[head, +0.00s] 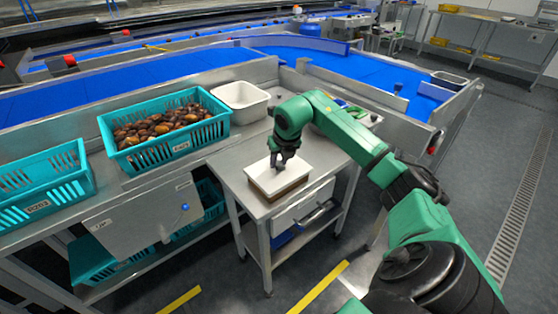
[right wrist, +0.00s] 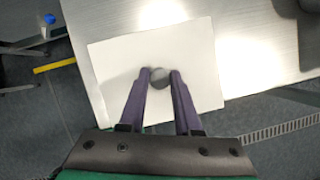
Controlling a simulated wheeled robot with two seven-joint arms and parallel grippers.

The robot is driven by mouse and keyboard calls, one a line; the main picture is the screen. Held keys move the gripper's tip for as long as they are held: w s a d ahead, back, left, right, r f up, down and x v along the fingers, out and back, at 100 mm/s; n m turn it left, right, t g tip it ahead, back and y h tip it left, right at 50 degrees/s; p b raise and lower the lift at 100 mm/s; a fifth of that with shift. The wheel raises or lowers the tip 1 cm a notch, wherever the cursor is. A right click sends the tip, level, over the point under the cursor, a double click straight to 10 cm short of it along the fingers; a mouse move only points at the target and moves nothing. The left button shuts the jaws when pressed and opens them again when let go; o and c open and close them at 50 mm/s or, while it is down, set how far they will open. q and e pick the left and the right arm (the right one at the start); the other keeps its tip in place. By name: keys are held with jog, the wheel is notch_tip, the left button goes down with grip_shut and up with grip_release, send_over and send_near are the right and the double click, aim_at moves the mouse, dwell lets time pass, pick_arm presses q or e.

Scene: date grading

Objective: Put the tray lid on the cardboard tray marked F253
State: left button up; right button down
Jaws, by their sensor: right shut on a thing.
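The white tray lid (head: 262,182) is a flat rectangle over the brown cardboard tray (head: 284,194) on the small steel table. The lid covers the tray's top, and only the tray's brown sides show below it. I cannot tell whether it rests fully on the rim or is just above it. My right gripper (head: 280,164) comes down from above and is shut on the lid's round grey knob (right wrist: 159,78). The lid (right wrist: 112,70) also fills the middle of the right wrist view. No F253 mark is readable on the tray. My left gripper is out of view.
A teal crate of dates (head: 170,150) and an empty-looking teal crate (head: 45,190) stand on the bench to the left. A white bin (head: 240,100) is behind the small table (head: 235,172). Blue conveyors run behind. Bare tabletop surrounds the tray.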

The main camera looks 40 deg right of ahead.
jog(key=shift+f+b, duration=0.4)
jog(key=shift+f, duration=0.15)
dwell(0.4)
jog(key=shift+c, duration=0.6)
grip_release()
notch_tip(320, 180, up, 7)
jog(key=p, duration=0.6)
jog(key=shift+r, duration=0.1)
